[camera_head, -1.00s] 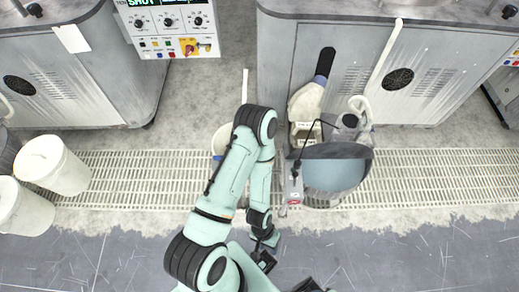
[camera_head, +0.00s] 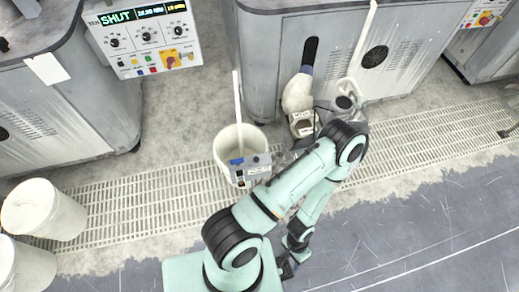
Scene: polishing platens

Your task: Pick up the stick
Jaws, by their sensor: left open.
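A thin white stick (camera_head: 238,112) stands nearly upright in a white bucket (camera_head: 228,143) on the floor in the middle. A second pale stick (camera_head: 364,30) leans against the grey cabinet at the top right. I cannot tell which stick is meant. My left arm rises from the bottom, bends near the middle right and comes back down. My left gripper (camera_head: 287,268) is small and dark near the bottom, open, well away from both sticks and below the bucket. My right gripper is not in view.
A grey box with switches (camera_head: 250,170) is at the bucket's front. Grey cabinets (camera_head: 275,50) with a control panel (camera_head: 150,40) stand at the back. White bins (camera_head: 42,208) are at the left. A floor grating (camera_head: 120,200) crosses the floor. My arm partly hides equipment at the right.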

